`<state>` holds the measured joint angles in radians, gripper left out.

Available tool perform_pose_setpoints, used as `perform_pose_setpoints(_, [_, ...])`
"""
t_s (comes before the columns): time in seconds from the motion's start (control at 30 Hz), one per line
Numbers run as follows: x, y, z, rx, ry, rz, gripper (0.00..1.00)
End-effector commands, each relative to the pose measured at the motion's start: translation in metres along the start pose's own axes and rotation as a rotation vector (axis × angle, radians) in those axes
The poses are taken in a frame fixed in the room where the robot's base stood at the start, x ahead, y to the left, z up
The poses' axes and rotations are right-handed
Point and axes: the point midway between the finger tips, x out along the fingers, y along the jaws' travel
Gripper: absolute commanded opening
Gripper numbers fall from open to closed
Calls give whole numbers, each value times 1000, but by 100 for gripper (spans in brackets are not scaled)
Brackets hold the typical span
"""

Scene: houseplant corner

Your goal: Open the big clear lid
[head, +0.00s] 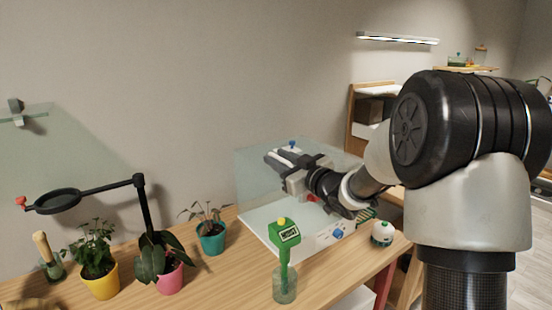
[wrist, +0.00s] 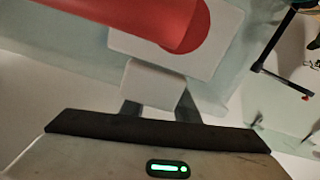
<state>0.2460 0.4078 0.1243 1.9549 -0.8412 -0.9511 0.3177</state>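The big clear lid (head: 252,172) shows in the head view as a pale see-through panel standing above a white base (head: 262,232) at the table's back right. How far the lid is tilted is hard to tell. My gripper (head: 277,158) is at the lid, reaching in from the right, and hides part of it. In the wrist view a red rounded bar (wrist: 150,18), which looks like a handle, crosses close in front of my gripper, over a pale block. Whether the fingers are closed on the bar is not clear.
A small white round pot (head: 382,233) is at the right table edge. Potted plants in teal (head: 212,240), pink (head: 168,280) and yellow (head: 102,283) and a black magnifier stand (head: 142,205) fill the left.

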Motion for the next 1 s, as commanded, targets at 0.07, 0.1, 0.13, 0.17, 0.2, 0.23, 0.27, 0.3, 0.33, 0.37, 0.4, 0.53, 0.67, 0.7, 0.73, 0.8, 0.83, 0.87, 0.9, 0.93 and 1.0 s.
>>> perform_pose_setpoints(0.07, [8,-1,0,0,1,-1,28])
perform_pose_setpoints(0.1, [10,0,0,0,0,0,28])
perform_pose_setpoints(0.13, [11,0,0,0,0,0,28])
perform_pose_setpoints(0.17, [12,0,0,0,0,0,28])
perform_pose_setpoints(0.2, [13,0,0,0,0,1,28])
perform_pose_setpoints(0.23, [13,0,0,0,0,1,28])
perform_pose_setpoints(0.27, [14,0,0,0,0,1,28])
perform_pose_setpoints(0.3, [14,0,0,0,0,1,28])
perform_pose_setpoints(0.33, [14,0,0,0,0,1,28])
perform_pose_setpoints(0.37, [13,0,0,0,0,1,28])
perform_pose_setpoints(0.4, [13,0,0,0,0,1,28])
perform_pose_setpoints(0.53, [13,0,0,0,0,1,13])
perform_pose_setpoints(0.67, [13,0,0,0,0,1,0])
perform_pose_setpoints(0.7, [13,0,0,0,0,1,0])
perform_pose_setpoints(0.73, [13,0,0,0,0,2,0])
perform_pose_setpoints(0.8, [13,1,0,-1,0,2,0])
perform_pose_setpoints(0.83, [13,1,0,-1,0,2,0])
perform_pose_setpoints(0.87, [13,1,-1,0,0,2,0])
perform_pose_setpoints(0.9, [13,1,-1,1,0,2,0])
perform_pose_setpoints(0.93, [13,0,-2,2,0,2,0])
perform_pose_setpoints(1.0, [14,0,-4,7,0,2,0])
